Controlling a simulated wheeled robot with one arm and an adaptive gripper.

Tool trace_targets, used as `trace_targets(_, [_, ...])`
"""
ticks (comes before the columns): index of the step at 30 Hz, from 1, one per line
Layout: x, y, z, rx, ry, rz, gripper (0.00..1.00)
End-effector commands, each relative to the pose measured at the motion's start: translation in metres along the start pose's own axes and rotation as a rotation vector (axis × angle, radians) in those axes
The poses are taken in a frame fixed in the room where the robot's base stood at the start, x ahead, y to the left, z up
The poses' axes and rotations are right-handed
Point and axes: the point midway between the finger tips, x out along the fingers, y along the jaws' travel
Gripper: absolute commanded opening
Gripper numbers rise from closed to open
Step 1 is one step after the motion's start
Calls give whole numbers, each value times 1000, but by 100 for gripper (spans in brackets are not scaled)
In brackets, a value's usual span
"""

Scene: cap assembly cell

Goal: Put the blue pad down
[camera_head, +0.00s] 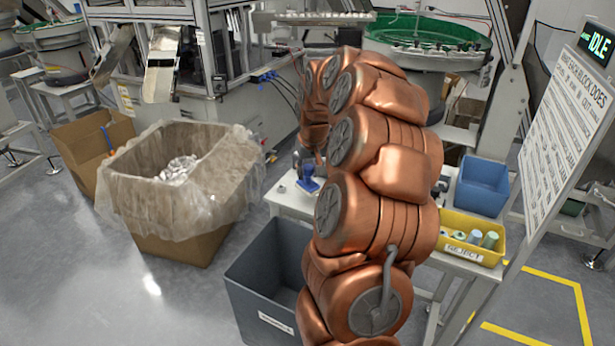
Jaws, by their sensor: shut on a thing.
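The blue pad (308,184) is a small blue piece at the back left part of the white table (284,201), just left of my copper arm. My gripper (303,164) is small and dark in this view, at the far end of the arm, and is shut on the blue pad. My arm hides part of the gripper and much of the table. I cannot tell whether the pad touches the tabletop.
A yellow REJECT bin (470,252) with several cylinders and a blue bin (483,186) are on the right. A grey bin (262,272) stands at the front left, a plastic-lined carton (180,240) further left. A sign board (572,125) stands at right.

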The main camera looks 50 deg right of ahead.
Motion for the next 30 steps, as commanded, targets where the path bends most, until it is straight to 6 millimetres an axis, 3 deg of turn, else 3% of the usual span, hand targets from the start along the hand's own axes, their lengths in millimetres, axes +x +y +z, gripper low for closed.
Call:
trace_targets(8, [6, 2, -7, 1, 1, 0, 3])
trace_targets(16, [34, 2, 2, 2, 1, 0, 3])
trace_targets(28, [40, 2, 3, 2, 3, 1, 3])
trace_targets(29, [40, 2, 3, 2, 3, 1, 33])
trace_targets(30, [39, 2, 3, 1, 3, 1, 37])
